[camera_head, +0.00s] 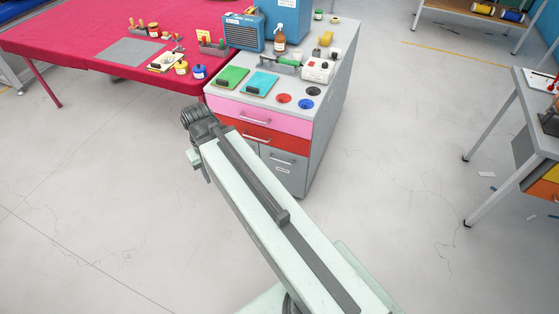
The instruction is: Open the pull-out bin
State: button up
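A grey cabinet (325,111) stands in the upper middle of the view. Its front has a pink drawer (240,110) on top and a red drawer (290,146) below, each with a bar handle. Under these, a grey front (291,178) with a handle and a small label looks like the pull-out bin; it appears closed. My arm covers the lower left of the cabinet front. My gripper (196,117) is at the arm's far end, just left of the drawers in the picture. Its fingers are too small and dark to tell their state.
On the cabinet top stand a brown bottle (280,39), a blue machine (243,31), green and teal boards and small items. A red-covered table (60,40) adjoins at left. A workbench (507,120) stands at right. The floor before the cabinet is clear.

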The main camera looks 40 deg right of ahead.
aim_at(291, 169)
jog(key=i, duration=0.95)
jog(key=u, duration=0.05)
